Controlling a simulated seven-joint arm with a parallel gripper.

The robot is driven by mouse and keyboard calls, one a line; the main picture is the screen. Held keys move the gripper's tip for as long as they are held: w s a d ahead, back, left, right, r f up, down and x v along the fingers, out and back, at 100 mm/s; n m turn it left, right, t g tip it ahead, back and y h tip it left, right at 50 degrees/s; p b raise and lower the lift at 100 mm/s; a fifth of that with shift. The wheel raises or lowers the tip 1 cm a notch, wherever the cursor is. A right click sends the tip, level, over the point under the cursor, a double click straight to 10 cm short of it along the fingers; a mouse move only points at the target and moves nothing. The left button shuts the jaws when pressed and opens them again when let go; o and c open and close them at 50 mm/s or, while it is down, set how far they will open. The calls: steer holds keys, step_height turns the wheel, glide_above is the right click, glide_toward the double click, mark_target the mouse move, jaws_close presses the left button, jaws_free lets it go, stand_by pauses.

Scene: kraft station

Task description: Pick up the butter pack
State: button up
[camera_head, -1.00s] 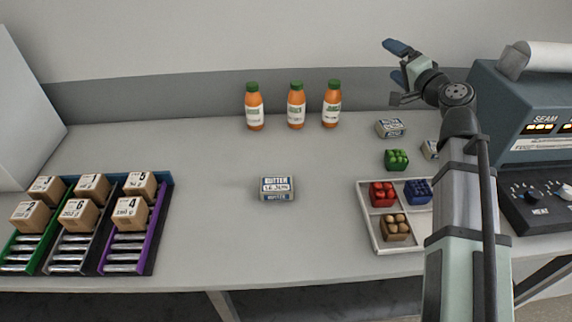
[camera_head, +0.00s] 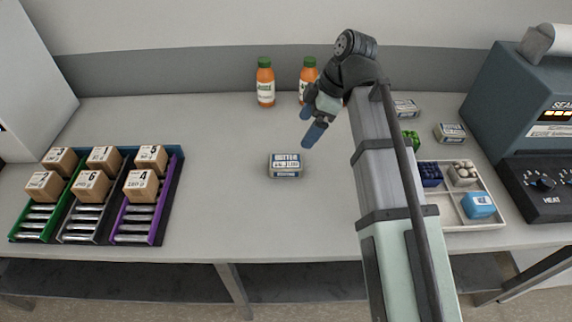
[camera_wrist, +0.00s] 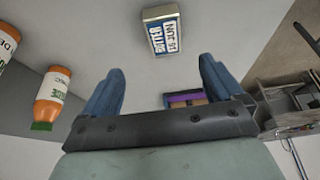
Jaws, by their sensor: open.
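The butter pack (camera_head: 285,166) is a small pale block with a blue and white label, lying alone on the grey table near its middle. In the wrist view the butter pack (camera_wrist: 163,31) shows beyond and between my fingertips. My gripper (camera_head: 311,124) has blue fingers and hangs above the table, just behind and to the right of the pack in the head view. In the wrist view my gripper (camera_wrist: 160,85) is open with nothing between its fingers.
Orange bottles (camera_head: 265,82) stand at the back; one is partly behind my gripper. A rack of numbered boxes (camera_head: 172,195) is at left. A divided tray (camera_head: 487,221), other packs (camera_head: 450,133) and a sealing machine (camera_head: 512,100) are at right. The table around the butter pack is clear.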

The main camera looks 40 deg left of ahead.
glide_toward(286, 161)
steer(key=x, duration=0.5)
steer(key=shift+w+a, duration=0.15)
steer(key=shift+w, duration=0.15)
steer(key=shift+s+x, duration=0.15)
steer(key=shift+x, duration=1.15)
steer(key=shift+s+x, duration=0.1)
steer(key=shift+x, duration=1.2)
steer(key=c, duration=1.2)
steer(key=shift+c, duration=0.2)
steer(key=shift+r, duration=0.1)
